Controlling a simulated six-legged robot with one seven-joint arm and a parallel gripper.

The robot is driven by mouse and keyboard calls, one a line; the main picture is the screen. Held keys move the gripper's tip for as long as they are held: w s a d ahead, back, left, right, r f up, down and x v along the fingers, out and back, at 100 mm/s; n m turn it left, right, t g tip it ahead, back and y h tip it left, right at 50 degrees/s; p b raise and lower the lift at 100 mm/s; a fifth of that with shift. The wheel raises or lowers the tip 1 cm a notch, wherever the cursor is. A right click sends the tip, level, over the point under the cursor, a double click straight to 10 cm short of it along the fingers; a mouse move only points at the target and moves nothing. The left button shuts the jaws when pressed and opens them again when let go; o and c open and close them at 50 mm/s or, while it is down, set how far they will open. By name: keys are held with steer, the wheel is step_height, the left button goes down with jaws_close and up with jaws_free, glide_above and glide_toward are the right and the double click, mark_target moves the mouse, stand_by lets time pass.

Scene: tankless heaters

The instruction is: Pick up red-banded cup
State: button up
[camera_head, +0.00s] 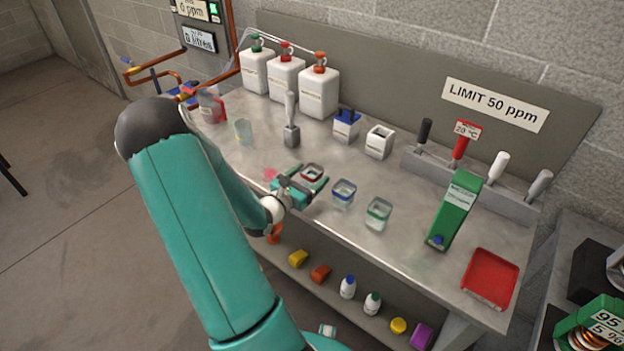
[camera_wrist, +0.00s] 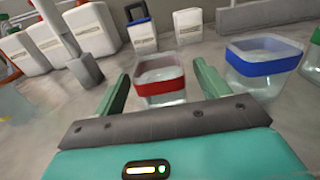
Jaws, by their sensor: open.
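The red-banded cup (camera_head: 312,174) is a clear square cup with a red band near its rim, standing upright on the metal bench (camera_head: 255,168). In the wrist view the red-banded cup (camera_wrist: 160,80) stands between my two green fingers, and liquid shows in it. My gripper (camera_head: 308,187) is at the cup, low over the bench. In the wrist view my gripper (camera_wrist: 160,90) is open, with a finger on each side of the cup. A gap shows at the right finger; I cannot tell whether the left finger touches.
A blue-banded cup (camera_head: 343,193) stands close to the right of the red-banded cup, with a green-banded cup (camera_head: 378,214) beyond. A grey stand (camera_head: 291,130), white bottles (camera_head: 285,80) and a white holder (camera_head: 379,142) stand behind. A red tray (camera_head: 490,278) lies at right.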

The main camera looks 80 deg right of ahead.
steer(key=c, duration=1.1)
steer(key=shift+r, duration=0.1)
